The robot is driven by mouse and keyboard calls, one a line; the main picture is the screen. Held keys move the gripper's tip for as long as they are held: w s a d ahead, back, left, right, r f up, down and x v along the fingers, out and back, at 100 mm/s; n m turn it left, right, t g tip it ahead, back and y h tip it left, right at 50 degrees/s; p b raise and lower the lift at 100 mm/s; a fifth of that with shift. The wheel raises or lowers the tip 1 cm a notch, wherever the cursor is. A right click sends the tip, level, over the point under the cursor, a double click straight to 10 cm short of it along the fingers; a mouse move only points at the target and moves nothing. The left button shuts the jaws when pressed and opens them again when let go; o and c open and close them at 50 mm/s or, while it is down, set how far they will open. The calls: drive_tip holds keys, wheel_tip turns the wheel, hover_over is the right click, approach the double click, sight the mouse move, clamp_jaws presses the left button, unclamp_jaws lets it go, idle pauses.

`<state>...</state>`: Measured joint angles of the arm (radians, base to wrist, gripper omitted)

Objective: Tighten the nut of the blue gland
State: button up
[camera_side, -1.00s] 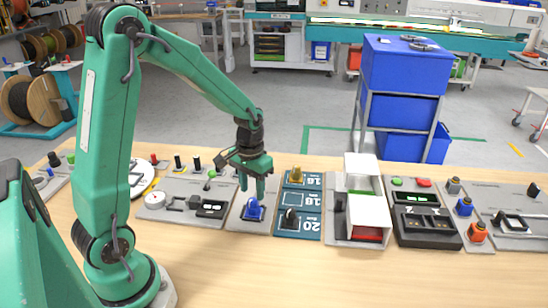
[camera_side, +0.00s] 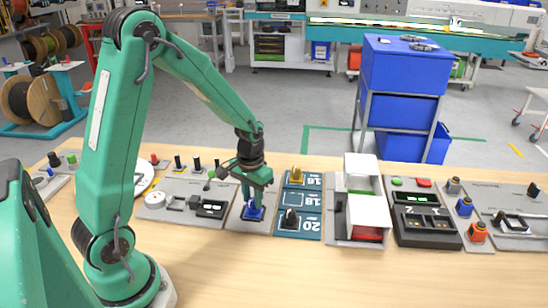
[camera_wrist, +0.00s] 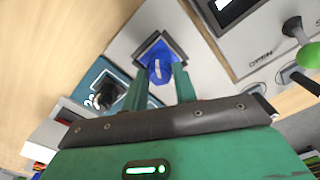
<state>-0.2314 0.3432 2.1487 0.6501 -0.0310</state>
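The blue gland (camera_side: 254,214) stands upright on a light grey plate (camera_side: 238,222), left of the blue board marked with sizes. My gripper (camera_side: 253,202) is directly above it, pointing down, with its two fingers apart and their tips down around its top. In the wrist view, the blue gland (camera_wrist: 156,68) with its light slot shows between the two green fingers (camera_wrist: 158,76), one on each side. The fingers look spread; contact with the nut is hard to make out.
A blue board (camera_side: 311,223) holds a brass gland (camera_side: 296,175) and a black gland (camera_side: 290,218) just right of the gripper. A white and red bin unit (camera_side: 369,216) and a black-faced device (camera_side: 427,220) stand further right. The table front is clear.

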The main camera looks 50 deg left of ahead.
drive_tip(key=m, duration=0.3)
drive_tip(key=shift+m, duration=0.3)
drive_tip(key=m, duration=0.4)
drive_tip(key=shift+m, duration=2.2)
